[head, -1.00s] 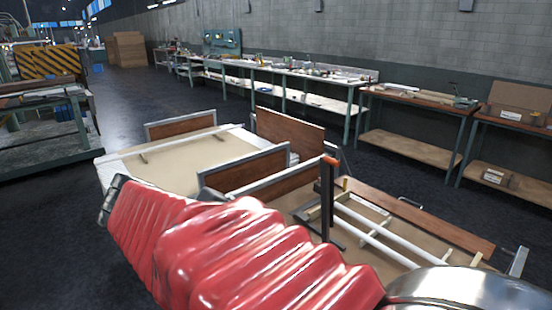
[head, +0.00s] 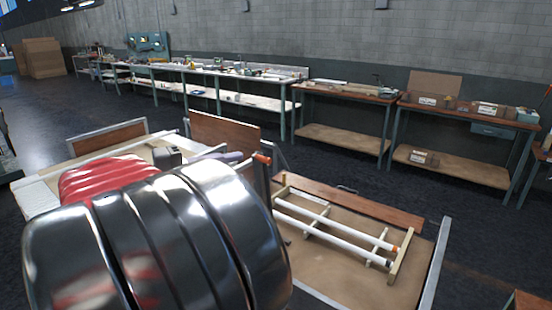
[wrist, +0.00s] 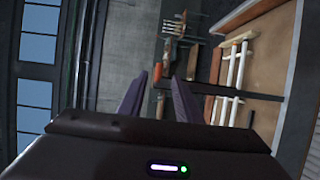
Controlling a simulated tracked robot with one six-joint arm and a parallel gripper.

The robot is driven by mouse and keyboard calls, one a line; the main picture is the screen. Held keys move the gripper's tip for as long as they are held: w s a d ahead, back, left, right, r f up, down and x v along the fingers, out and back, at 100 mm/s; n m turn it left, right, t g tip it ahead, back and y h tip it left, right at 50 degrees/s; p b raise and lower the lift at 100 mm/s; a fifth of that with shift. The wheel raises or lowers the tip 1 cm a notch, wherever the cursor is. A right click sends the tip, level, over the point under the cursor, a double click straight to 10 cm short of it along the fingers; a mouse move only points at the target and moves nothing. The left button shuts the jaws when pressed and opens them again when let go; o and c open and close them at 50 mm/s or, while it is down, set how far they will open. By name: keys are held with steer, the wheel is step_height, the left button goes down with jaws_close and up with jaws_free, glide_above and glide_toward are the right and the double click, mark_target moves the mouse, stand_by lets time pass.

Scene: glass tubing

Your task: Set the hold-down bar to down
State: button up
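A dark upright bar with an orange tip (head: 262,160), which looks like the hold-down bar, rises at the left end of the tubing rack in the head view. It stands upright rather than lying over the tubes. In the head view my arm hides most of the gripper.
A brown wooden board (head: 350,201) runs along the rack's far side, and a metal rail (head: 435,268) edges the bench at right. Upright wooden panels (head: 222,137) stand at left. Workbenches (head: 345,92) line the wall, with open dark floor in front.

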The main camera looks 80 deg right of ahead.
steer(key=x, duration=1.3)
steer(key=shift+d, duration=0.2)
steer(key=shift+s, duration=0.15)
jaws_close()
steer(key=shift+f, duration=0.1)
stand_by(0.4)
